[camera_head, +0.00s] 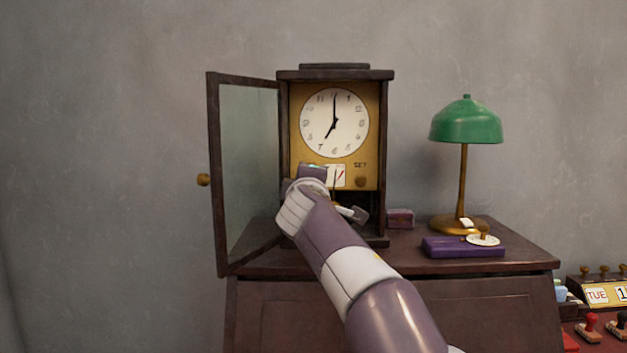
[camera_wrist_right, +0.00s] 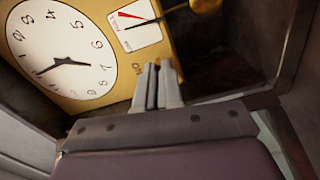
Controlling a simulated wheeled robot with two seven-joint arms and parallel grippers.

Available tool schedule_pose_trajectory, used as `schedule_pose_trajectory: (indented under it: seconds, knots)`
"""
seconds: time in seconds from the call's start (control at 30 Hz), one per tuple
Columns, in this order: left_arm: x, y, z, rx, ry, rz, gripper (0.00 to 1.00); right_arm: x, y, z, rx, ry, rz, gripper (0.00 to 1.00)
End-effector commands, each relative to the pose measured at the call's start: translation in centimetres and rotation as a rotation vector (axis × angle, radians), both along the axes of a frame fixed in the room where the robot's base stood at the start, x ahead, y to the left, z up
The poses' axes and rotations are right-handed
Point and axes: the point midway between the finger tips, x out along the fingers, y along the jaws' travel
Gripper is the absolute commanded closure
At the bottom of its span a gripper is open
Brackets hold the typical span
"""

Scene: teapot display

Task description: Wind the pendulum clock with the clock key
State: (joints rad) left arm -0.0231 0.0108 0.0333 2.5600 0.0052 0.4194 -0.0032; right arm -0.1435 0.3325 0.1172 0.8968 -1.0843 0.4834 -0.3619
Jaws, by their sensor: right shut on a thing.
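The pendulum clock (camera_head: 335,74) stands on the desk with its glass door (camera_head: 245,165) swung open to the left. Its white dial (camera_head: 334,122) reads about seven o'clock. The brass pendulum bob (camera_wrist_right: 206,5) shows at the top of the wrist view. My right gripper (camera_head: 352,212) is in front of the lower clock opening. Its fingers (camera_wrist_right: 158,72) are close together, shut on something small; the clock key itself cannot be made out. My left gripper is out of view.
A green lamp (camera_head: 466,122) stands right of the clock. A purple case (camera_head: 440,247) and a white disc with a brass knob (camera_head: 483,240) are before it. A small dark box (camera_head: 400,218) sits beside the clock. Stamps (camera_head: 588,328) and a calendar (camera_head: 598,296) are at lower right.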

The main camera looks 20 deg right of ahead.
Motion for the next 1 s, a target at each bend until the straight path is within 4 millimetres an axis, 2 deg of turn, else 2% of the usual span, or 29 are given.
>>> schedule_pose_trajectory:
  seconds: [0.07, 0.1, 0.17, 0.43, 0.57, 0.73, 0.9, 1.0]
  knots:
    - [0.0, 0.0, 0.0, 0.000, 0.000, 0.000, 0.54, 0.0, -0.1, 0.1, 0.000, -0.001, -0.002, 1.00]
    - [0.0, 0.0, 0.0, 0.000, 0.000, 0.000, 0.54, 0.0, -0.1, 0.1, 0.000, -0.001, -0.002, 0.84]
    - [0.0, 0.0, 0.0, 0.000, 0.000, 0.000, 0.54, 0.0, -0.1, 0.1, -0.001, 0.000, -0.002, 0.68]
    - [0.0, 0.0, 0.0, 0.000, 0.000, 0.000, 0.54, -0.1, 0.0, 0.0, -0.001, -0.001, 0.000, 0.68]
    - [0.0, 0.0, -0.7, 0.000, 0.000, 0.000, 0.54, -1.1, 0.3, -0.1, -0.002, -0.003, 0.000, 0.68]
    - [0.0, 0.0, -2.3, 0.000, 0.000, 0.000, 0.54, -5.2, 1.5, -0.2, 0.000, -0.005, 0.003, 0.68]
    - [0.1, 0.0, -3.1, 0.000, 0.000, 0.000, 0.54, -9.5, 2.6, -0.1, 0.000, -0.004, 0.002, 0.68]
    - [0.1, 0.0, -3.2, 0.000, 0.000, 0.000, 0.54, -11.2, 3.0, 0.0, 0.000, -0.003, 0.002, 0.68]
